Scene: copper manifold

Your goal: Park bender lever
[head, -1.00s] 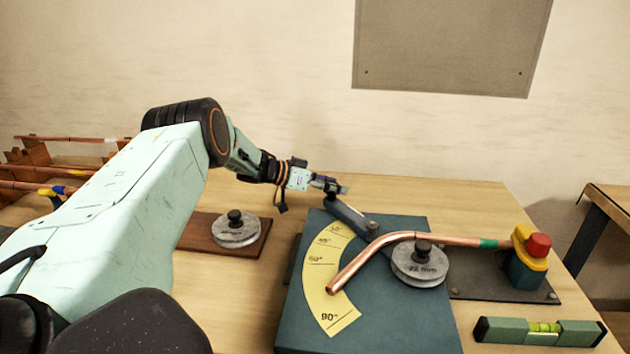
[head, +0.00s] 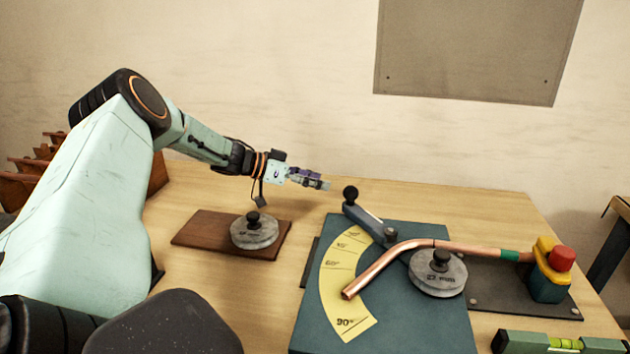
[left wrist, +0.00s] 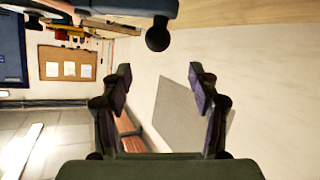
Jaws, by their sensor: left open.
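The bender lever (head: 365,219) is a blue-grey arm on the bender, pointing back and left, with a black ball knob (head: 350,192) at its end. The bender (head: 400,310) is a dark teal block with a yellow angle scale (head: 340,285) and a grey 22 mm former (head: 437,275). A bent copper pipe (head: 380,263) lies across it. My left gripper (head: 325,184) is open and empty, a little left of the knob and apart from it. In the left wrist view the knob (left wrist: 158,38) shows beyond the open fingers (left wrist: 160,85). My right gripper is not in view.
A brown board with a second former (head: 255,233) sits left of the bender. A green level (head: 550,344) lies at front right. Table behind the lever is clear.

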